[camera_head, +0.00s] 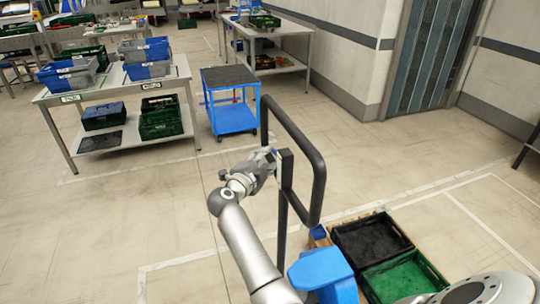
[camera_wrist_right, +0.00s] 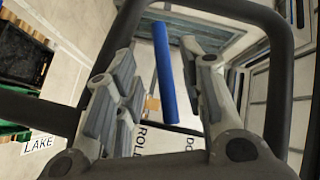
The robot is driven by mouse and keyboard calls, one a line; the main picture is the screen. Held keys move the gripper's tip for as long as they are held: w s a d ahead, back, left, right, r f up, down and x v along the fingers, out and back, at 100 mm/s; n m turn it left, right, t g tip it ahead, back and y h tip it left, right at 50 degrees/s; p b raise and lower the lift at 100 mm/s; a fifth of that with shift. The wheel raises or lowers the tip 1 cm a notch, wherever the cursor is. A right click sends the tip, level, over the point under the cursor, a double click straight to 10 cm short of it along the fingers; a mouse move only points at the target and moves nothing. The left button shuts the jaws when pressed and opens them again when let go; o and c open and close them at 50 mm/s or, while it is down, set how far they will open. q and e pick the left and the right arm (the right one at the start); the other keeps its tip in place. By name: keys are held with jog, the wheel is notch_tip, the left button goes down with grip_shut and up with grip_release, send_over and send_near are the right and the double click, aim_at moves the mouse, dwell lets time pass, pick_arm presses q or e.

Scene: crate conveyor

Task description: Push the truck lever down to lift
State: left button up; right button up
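The truck has a tall black loop handle (camera_head: 318,170), with a blue body (camera_head: 320,270) low at its foot. My right gripper (camera_head: 268,158) is at the handle's left side, close to its upright. In the right wrist view, a blue bar-shaped lever (camera_wrist_right: 165,75) shows between the spread fingers of my right gripper (camera_wrist_right: 157,50). The fingers stand apart with a gap on both sides of the lever. I cannot tell how deep the lever sits between them. The black handle frame (camera_wrist_right: 278,70) surrounds this view. My left gripper is not in view.
A black crate (camera_head: 370,238) and a green crate (camera_head: 405,280) lie beside the truck's blue body. A blue cart (camera_head: 232,118) stands behind the handle. A table (camera_head: 120,90) with several crates is at the left. The floor left of my arm is clear.

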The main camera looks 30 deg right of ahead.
aim_at(272, 152)
jog(key=v, duration=0.3)
jog(key=shift+s+a+f, duration=0.1)
jog(key=shift+a, duration=0.2)
jog(key=x, duration=0.8)
jog(key=shift+d, duration=0.4)
jog(key=shift+a+b, duration=0.15)
jog(key=shift+b, duration=0.45)
jog(key=shift+r+b, duration=0.3)
jog(key=shift+b, duration=0.1)
